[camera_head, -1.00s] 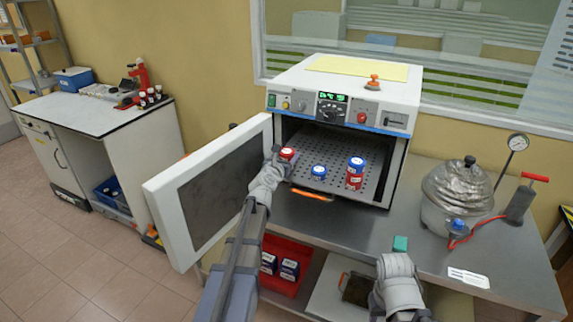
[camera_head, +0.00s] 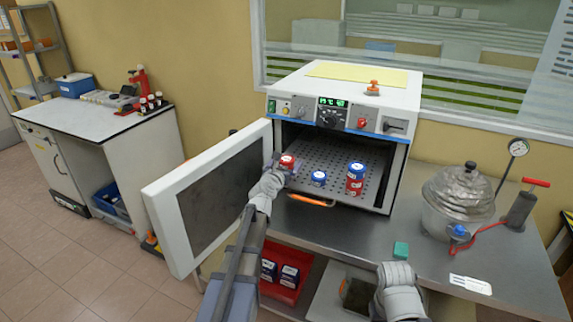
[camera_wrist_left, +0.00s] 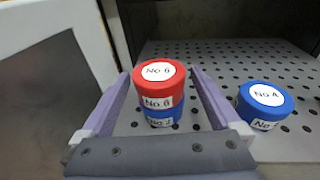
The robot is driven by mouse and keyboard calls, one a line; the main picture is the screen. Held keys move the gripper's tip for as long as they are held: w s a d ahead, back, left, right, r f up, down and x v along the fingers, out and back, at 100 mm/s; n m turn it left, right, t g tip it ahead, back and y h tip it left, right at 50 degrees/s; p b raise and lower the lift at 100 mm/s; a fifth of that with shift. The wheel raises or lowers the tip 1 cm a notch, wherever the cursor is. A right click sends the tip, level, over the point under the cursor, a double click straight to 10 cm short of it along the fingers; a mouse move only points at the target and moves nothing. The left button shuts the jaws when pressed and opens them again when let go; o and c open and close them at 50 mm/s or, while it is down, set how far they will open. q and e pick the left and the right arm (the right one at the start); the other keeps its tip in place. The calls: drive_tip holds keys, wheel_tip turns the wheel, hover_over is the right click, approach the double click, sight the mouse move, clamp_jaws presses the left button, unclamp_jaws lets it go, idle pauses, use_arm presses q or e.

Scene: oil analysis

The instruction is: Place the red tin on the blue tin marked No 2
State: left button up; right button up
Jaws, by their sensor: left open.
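The red tin No 6 (camera_wrist_left: 160,77) sits upright on a blue tin (camera_wrist_left: 163,117) whose partly hidden label seems to read No 2. They stand on the perforated oven floor, and the red tin also shows in the head view (camera_head: 288,161). My left gripper (camera_wrist_left: 162,80) is open, one finger on each side of the stacked tins; I cannot tell whether either finger touches. Another blue tin, No 4 (camera_wrist_left: 266,98), stands just right of the gripper, and in the head view (camera_head: 318,178). Of my right arm only the wrist shows; its fingers are not visible.
Inside the oven (camera_head: 345,80), a blue-topped tin sits on a red tin (camera_head: 356,185) at the right. The open oven door (camera_head: 215,195) stands left of my left arm.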

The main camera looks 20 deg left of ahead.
use_arm(q)
drive_tip(key=s+d+r+p, duration=0.1)
drive_tip(key=s+r, duration=0.1)
drive_tip(key=s, duration=0.9)
drive_tip(key=shift+s+p, duration=0.4)
